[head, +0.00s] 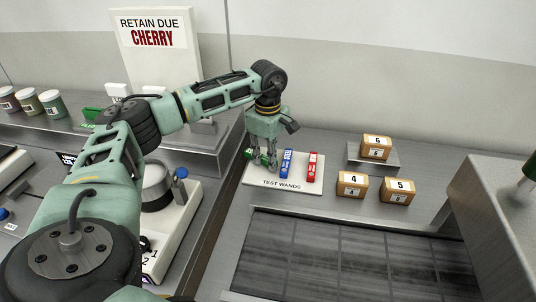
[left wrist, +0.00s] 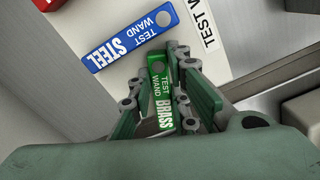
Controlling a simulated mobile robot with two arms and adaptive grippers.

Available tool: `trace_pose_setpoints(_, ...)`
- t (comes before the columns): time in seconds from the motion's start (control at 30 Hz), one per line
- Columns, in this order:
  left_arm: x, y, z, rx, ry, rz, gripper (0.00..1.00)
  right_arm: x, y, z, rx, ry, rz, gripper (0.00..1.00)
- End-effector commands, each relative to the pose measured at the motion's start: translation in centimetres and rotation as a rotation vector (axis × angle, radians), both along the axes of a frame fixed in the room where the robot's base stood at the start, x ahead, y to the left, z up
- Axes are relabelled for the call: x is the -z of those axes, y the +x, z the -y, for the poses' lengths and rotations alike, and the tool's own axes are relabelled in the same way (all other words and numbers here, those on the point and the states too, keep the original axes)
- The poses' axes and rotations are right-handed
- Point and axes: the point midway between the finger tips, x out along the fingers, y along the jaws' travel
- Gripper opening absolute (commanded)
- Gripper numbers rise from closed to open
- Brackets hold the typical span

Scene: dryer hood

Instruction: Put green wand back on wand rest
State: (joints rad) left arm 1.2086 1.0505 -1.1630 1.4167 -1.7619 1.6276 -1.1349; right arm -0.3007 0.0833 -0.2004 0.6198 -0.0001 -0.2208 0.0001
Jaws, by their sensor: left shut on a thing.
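The green wand (left wrist: 160,82), lettered TEST WAND BRASS, is between the fingers of my left gripper (head: 264,165), which is shut on it. In the head view only parts of the green wand (head: 250,153) show beside the fingers. The white wand rest (head: 308,188), lettered TEST WANDS, lies under the gripper; the green wand is over its left part. I cannot tell whether the wand touches the rest. The blue wand (head: 286,164), lettered STEEL in the left wrist view (left wrist: 130,38), and the red wand (head: 312,166) lie on the rest to the right.
Numbered boxes (head: 352,184) stand right of the rest, one on a metal step (head: 374,160). A dark belt (head: 340,258) runs in front. A sign reading RETAIN DUE CHERRY (head: 152,34) stands behind my left arm. Jars (head: 52,104) stand at far left.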

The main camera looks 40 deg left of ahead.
Motion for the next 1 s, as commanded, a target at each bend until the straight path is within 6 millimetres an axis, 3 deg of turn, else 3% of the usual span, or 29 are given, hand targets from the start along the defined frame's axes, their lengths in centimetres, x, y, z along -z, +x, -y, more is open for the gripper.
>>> trace_pose_setpoints(0.3, 0.4, 0.0, 0.0, 0.000, 0.000, 0.000, 0.00, 0.3, 0.0, 0.0, 0.000, 0.000, 0.000, 0.35)
trace_pose_setpoints(0.33, 0.3, 0.0, 0.0, 0.000, 0.000, 0.000, 0.18, 0.2, 0.0, 0.0, 0.000, 0.000, 0.000, 0.35)
trace_pose_setpoints(0.53, 0.3, 0.0, 0.0, 0.000, 0.000, 0.000, 0.35, 0.2, 0.0, -0.1, 0.000, 0.001, 0.000, 0.35)
trace_pose_setpoints(0.83, 0.1, 0.0, 0.0, 0.000, 0.000, 0.000, 0.35, 0.1, 0.0, -0.5, 0.002, 0.005, 0.001, 0.35)
trace_pose_setpoints(1.0, -1.3, 0.1, 0.0, 0.000, 0.000, 0.003, 0.35, 0.4, 0.0, -0.6, 0.002, 0.007, 0.001, 0.35)
